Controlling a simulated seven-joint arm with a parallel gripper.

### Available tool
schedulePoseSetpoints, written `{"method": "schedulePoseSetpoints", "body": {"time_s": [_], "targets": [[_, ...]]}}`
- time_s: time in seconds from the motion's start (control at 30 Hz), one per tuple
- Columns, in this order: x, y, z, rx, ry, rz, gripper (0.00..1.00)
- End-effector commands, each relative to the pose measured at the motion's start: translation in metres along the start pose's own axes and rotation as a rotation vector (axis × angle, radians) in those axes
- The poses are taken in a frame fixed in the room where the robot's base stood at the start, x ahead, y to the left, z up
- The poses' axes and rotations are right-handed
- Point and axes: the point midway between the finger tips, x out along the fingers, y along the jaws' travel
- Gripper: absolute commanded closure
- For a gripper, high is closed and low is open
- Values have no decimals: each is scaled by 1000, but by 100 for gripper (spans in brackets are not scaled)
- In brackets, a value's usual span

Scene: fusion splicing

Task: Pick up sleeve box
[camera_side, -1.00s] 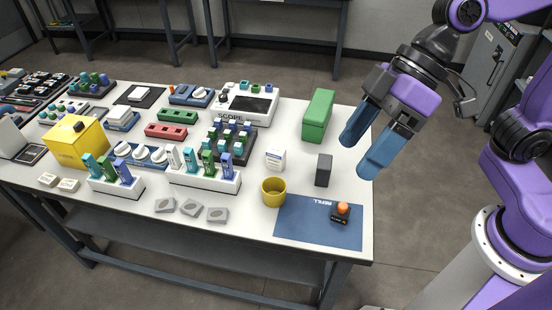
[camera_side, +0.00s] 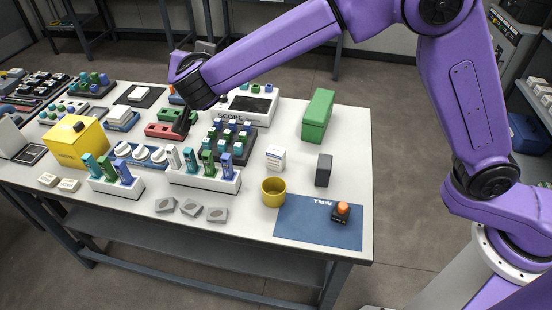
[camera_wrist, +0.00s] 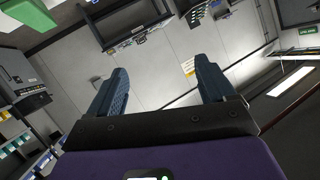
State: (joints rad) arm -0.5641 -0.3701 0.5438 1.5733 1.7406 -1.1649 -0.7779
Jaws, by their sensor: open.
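No box carries a readable sleeve label, so I cannot tell for certain which one is the sleeve box. A small white box with printed text (camera_side: 276,158) stands upright at the table's middle right. A long green box (camera_side: 318,116) stands behind it at the back right, and a yellow box (camera_side: 77,144) is at the left. My gripper (camera_wrist: 161,88) is open and empty in the wrist view, its two blue fingers spread apart.
A dark grey block (camera_side: 323,170), a yellow cup (camera_side: 273,192) and a blue mat (camera_side: 318,222) with an orange-topped item (camera_side: 342,210) are at the right. Racks of coloured tubes (camera_side: 205,178) crowd the middle. The table's right edge is mostly clear.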

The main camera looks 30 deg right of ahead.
Motion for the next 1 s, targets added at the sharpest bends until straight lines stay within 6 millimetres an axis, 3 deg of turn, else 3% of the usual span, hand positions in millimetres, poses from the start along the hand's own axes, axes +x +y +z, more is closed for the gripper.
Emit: {"method": "schedulePoseSetpoints", "body": {"time_s": [0.23, 0.43, 1.0], "targets": [[-8, 48, 25, -46, 44, 360, 17], [-27, 78, 42, -102, 48, 597, 17], [36, 134, 201, -101, 50, 586, 17]]}}
